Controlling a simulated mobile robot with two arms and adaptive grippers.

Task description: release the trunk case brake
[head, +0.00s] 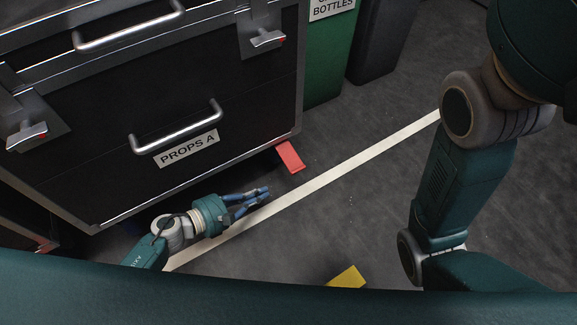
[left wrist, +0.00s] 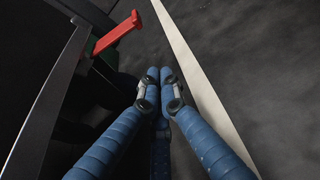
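The black trunk case (head: 245,105) with metal edges stands at the left in the head view, labelled PROPS A. A red brake pedal (head: 290,156) sticks out low from beneath its near right corner. In the left wrist view the pedal (left wrist: 118,32) is at the upper left, beside the case edge (left wrist: 45,105). My left gripper (head: 267,193) is low over the floor in front of the case, left of and nearer than the pedal, apart from it. Its blue fingertips (left wrist: 159,74) are together with nothing between them. My right gripper is out of view.
A white floor line (head: 350,165) runs diagonally past the case. A green bin (head: 330,70) and a dark bin (head: 375,45) stand behind. A yellow piece (head: 347,277) shows at the bottom. The floor right of the pedal is clear.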

